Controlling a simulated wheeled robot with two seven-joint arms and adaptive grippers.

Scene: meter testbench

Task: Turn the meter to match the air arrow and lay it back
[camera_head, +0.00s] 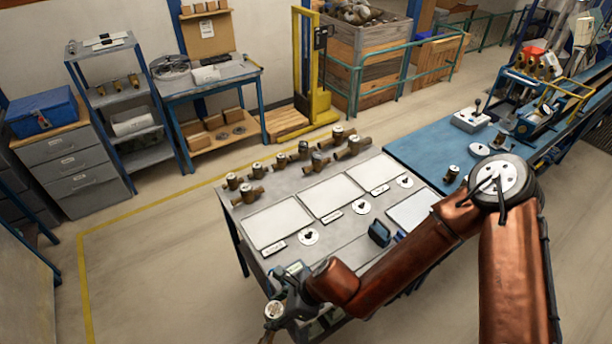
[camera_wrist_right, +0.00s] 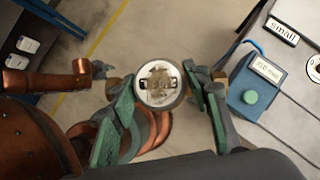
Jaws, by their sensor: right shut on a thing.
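My right gripper (camera_head: 284,318) is off the table's front left corner in the head view. It is shut on a small brass meter (camera_head: 273,309) with a round pale face. In the right wrist view the meter face (camera_wrist_right: 158,86) sits between the two green-grey fingers (camera_wrist_right: 160,100), with brass ends showing at either side. I cannot make out the air arrow.
The grey table (camera_head: 256,200) holds white panels, labels and round discs. Several brass meters (camera_head: 316,160) stand along its back. A dark blue block (camera_head: 379,233) stands near the front edge. A blue bench (camera_head: 430,148) adjoins at right. The floor at left is clear.

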